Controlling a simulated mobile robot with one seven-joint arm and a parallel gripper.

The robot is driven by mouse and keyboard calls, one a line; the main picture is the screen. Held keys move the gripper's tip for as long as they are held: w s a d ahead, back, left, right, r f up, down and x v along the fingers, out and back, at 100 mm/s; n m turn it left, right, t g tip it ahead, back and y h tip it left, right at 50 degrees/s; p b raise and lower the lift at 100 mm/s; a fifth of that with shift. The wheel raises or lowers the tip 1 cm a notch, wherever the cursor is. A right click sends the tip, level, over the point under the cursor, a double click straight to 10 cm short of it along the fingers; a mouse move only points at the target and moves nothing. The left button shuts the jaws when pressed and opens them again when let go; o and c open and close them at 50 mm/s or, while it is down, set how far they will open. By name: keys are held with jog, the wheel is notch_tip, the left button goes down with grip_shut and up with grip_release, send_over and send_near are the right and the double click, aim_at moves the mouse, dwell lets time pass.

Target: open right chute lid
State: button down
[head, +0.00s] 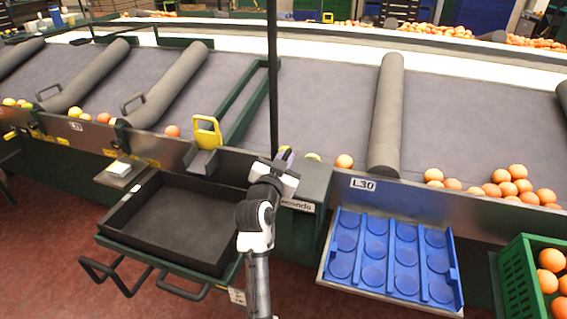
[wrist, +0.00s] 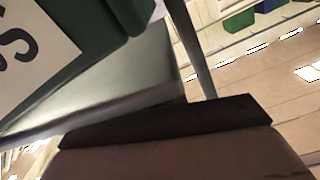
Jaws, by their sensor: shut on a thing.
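The right chute is a green box with a "seconds" label (head: 297,206), right of the black tray. In the wrist view, a dark finger pad (wrist: 165,122) meets the edge of a grey metal plate (wrist: 115,85) below the green face and the label (wrist: 30,45). My gripper is shut on this plate, which looks like the lid's edge; the other finger is not clear.
A black tray (head: 128,208) stands left of my arm, with a yellow handle (head: 207,132) above it. A thin dark post (head: 273,75) rises just behind my gripper. A blue tray (head: 447,296) and a green crate (head: 513,290) of oranges stand to the right.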

aim_at(304, 176)
jog(key=s+d+r+m+b, duration=0.2)
jog(key=d+r+m, duration=0.2)
jog(key=d+m, duration=0.3)
jog(key=s+d+r+m+b, duration=0.2)
jog(key=d+r+m+b, duration=0.1)
jog(key=d+m, duration=0.4)
jog(key=shift+s+r+m, duration=0.35)
jog(key=shift+r+m, duration=0.15)
jog(key=shift+m, duration=0.1)
jog(key=c, duration=1.5)
grip_release()
jog(key=shift+d, duration=0.1)
jog(key=shift+o, duration=0.2)
jog(key=b+v, duration=0.5)
jog(key=v, duration=0.4)
jog(key=shift+f, duration=0.35)
